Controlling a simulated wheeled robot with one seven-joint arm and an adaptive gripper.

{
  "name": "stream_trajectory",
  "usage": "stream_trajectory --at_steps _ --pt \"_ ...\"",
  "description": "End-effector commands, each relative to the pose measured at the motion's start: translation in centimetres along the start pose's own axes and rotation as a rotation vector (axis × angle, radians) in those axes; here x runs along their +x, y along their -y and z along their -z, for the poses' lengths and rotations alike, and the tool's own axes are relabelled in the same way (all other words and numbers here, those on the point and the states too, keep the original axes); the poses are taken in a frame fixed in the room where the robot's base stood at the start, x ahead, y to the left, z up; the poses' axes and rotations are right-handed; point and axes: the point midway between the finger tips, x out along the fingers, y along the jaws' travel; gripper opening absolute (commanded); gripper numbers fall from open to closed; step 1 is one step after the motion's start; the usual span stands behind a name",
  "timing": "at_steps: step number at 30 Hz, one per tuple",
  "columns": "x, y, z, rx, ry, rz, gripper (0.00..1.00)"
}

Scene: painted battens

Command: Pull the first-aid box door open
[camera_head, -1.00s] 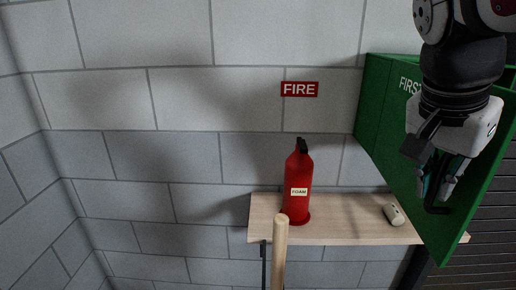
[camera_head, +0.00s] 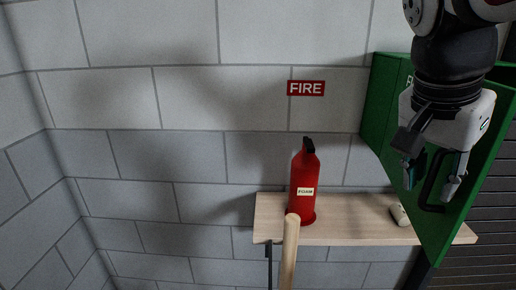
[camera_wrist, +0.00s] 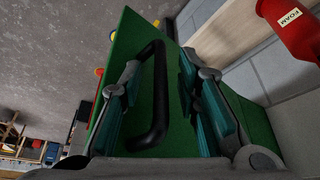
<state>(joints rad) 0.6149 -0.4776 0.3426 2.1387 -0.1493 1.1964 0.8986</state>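The green first-aid box (camera_head: 381,100) hangs on the wall at the right in the head view. Its door, partly hidden by my arm, bears a black bar handle (camera_head: 429,194). The handle also shows in the wrist view (camera_wrist: 158,98), standing out from the green door face (camera_wrist: 128,42). My gripper (camera_head: 432,180) is open at the handle, one finger on each side. In the wrist view my gripper (camera_wrist: 160,70) straddles the handle, which lies nearer the left finger. A gap shows between the handle and the right finger.
A wooden shelf (camera_head: 350,228) below the box holds a red foam extinguisher (camera_head: 303,190) and a small pale object (camera_head: 399,214). A red FIRE sign (camera_head: 306,88) is on the block wall. A wooden pole (camera_head: 290,250) stands in front of the shelf.

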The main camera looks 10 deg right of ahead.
Motion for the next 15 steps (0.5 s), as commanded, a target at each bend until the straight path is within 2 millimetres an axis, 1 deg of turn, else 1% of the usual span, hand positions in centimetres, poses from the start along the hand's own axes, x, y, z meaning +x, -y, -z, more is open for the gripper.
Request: stream_trajectory --at_steps 5,8,11,15 --pt "-0.1 0.0 0.0 0.000 0.001 0.000 0.30" --pt "-0.8 0.1 0.0 0.000 -0.001 0.001 0.30" --pt "-2.3 0.1 0.0 0.000 -0.002 0.003 0.30" --pt "-5.2 0.1 0.0 0.000 -0.002 0.004 0.30"
